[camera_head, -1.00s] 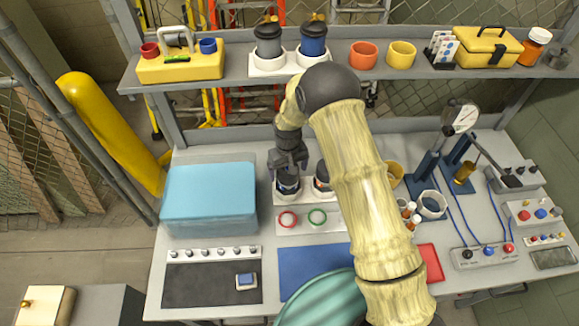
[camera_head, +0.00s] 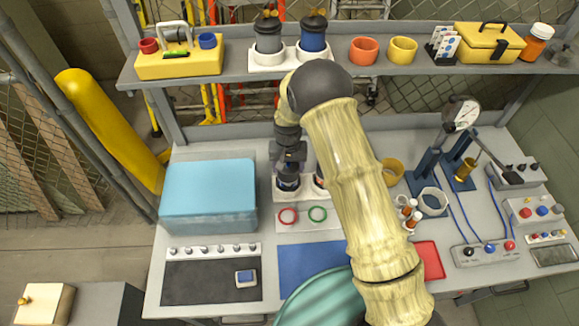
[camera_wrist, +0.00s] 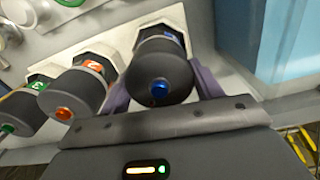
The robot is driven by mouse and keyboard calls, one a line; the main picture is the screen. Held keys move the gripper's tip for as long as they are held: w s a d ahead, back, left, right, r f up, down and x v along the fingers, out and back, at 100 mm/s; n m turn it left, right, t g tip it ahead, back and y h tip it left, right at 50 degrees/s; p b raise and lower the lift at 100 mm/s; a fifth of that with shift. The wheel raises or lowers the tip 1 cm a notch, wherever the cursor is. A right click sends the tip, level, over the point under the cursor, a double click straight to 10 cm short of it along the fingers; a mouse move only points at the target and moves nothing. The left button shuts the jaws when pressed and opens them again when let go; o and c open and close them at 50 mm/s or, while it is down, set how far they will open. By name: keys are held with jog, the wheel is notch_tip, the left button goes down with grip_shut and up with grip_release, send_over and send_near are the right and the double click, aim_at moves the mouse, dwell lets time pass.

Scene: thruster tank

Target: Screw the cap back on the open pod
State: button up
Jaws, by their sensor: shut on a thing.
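My gripper (camera_head: 288,165) is over the leftmost pod in the head view. In the wrist view my gripper (camera_wrist: 161,88) is shut on a dark rounded cap with a blue button (camera_wrist: 158,72), one finger on each side. The blue-marked pod (camera_wrist: 173,40) shows just beyond the cap, in a white holder (camera_wrist: 160,27). The cap looks in line with this pod; I cannot tell whether it is seated or how far it is turned. An orange-marked pod (camera_wrist: 80,88) and a green-marked pod (camera_wrist: 28,105) stand beside it, both capped. My arm hides part of the row in the head view.
A light-blue box (camera_head: 208,190) stands left of the pods. Red (camera_head: 288,215) and green (camera_head: 317,214) rings lie in front on a pale plate. A blue mat (camera_head: 300,265) lies nearer. Two more capped pods (camera_head: 268,38) stand on the shelf above.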

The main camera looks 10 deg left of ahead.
aim_at(288, 163)
jog(key=m, duration=0.5)
jog(key=shift+m, duration=0.3)
jog(key=o, duration=1)
jog(key=shift+a, duration=0.1)
jog(key=shift+r, duration=0.15)
notch_tip(288, 163, up, 17)
jog(key=b, duration=0.4)
jog(key=shift+s+r+b, duration=0.1)
jog(key=shift+b, duration=0.3)
